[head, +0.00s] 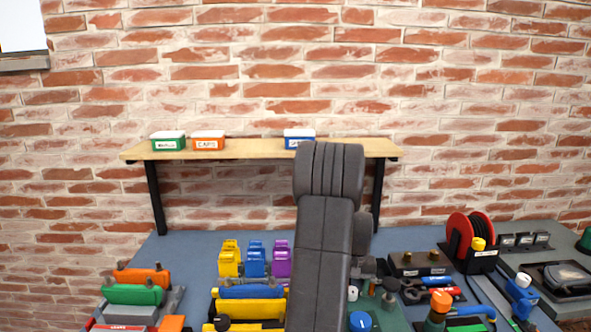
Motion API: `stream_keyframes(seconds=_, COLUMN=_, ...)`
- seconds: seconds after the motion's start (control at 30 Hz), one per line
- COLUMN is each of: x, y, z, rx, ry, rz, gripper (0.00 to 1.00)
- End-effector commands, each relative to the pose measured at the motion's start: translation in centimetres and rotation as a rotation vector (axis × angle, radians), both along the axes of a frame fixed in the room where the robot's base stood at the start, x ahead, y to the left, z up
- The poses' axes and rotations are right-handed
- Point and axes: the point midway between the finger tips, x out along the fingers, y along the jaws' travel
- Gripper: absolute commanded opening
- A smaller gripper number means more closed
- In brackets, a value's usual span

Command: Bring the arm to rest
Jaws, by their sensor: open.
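My dark grey arm rises from the bottom centre of the head view, its upper joint in front of the wooden shelf (230,150). My gripper cannot be made out; the raised arm may hide it. On the shelf stand a green box (168,144) and an orange box (208,144) at the left. A blue box (299,143) stands further right, just above my arm's top. All three have white lids.
A blue-grey bench (190,250) is crowded below the shelf. It holds yellow, blue and purple blocks (255,262), coloured clamps (135,290), a red reel (460,238), a dark block (420,264) and several tools. A brick wall (250,60) stands behind.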

Motion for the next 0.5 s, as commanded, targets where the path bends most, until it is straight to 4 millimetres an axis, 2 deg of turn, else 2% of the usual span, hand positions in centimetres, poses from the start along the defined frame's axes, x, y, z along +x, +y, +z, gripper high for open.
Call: stream_keyframes(seconds=0.5, x=-0.02, y=0.00, z=0.16, rx=0.000, ry=0.001, rz=0.422, gripper=0.54)
